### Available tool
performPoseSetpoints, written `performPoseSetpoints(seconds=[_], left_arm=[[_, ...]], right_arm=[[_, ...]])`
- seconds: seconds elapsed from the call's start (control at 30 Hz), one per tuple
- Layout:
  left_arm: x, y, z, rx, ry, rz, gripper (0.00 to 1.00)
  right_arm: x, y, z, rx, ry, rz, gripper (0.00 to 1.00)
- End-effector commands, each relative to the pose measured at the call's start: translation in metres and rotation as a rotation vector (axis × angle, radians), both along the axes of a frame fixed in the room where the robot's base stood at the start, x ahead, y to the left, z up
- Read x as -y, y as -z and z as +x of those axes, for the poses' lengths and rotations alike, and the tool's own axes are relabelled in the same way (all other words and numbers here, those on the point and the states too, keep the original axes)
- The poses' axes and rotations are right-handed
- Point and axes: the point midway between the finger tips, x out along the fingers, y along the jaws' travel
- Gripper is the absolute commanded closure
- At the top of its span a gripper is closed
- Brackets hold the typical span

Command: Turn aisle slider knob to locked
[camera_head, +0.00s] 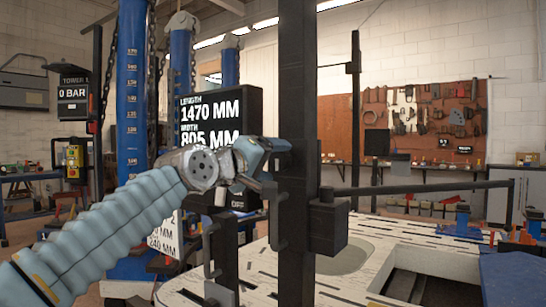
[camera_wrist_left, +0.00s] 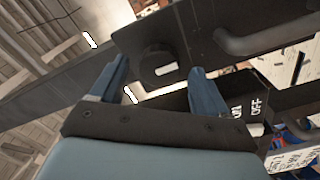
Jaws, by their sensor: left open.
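A black round knob (camera_wrist_left: 157,66) with a pale mark shows in the left wrist view, on a dark bar that runs across the picture. My left gripper (camera_wrist_left: 158,72) is open, with one blue finger on each side of the knob in that view. I cannot tell whether the fingers touch it. In the head view my left gripper (camera_head: 272,148) is at the dark upright post (camera_head: 297,95), and the knob cannot be made out there. White ON and OFF lettering (camera_wrist_left: 246,110) shows below and right of the knob. My right gripper is not in view.
A black box (camera_head: 332,225) and a hook-shaped handle (camera_head: 275,225) are on the post below the gripper. A display panel (camera_head: 210,115) stands behind my left arm. A slotted pale bench top (camera_head: 370,265) lies below. A dark horizontal rail (camera_head: 420,188) extends right.

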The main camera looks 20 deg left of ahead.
Motion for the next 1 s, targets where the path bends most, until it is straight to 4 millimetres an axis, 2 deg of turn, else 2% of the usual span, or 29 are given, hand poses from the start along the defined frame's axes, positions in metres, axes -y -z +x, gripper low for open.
performPoseSetpoints(seconds=[0.1,0.37,0.47,0.73,0.77,1.0], left_arm=[[0.0022,-0.0004,0.0070,0.001,-0.001,0.000,0.24],[0.0026,0.0001,0.0081,0.001,0.000,0.000,0.24],[0.0026,0.0002,0.0080,0.001,0.000,0.000,0.37],[0.0027,0.0003,0.0080,0.001,-0.001,0.000,0.78],[0.0026,0.0004,0.0080,0.001,-0.001,0.000,0.80],[0.0027,0.0006,0.0080,0.007,-0.001,0.022,0.80]], right_arm=[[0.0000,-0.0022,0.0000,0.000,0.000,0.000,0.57],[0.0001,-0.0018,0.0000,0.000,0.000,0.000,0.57],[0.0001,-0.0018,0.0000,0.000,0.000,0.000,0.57],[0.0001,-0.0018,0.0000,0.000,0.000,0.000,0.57],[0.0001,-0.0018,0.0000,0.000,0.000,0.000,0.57],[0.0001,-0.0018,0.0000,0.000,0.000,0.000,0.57]])
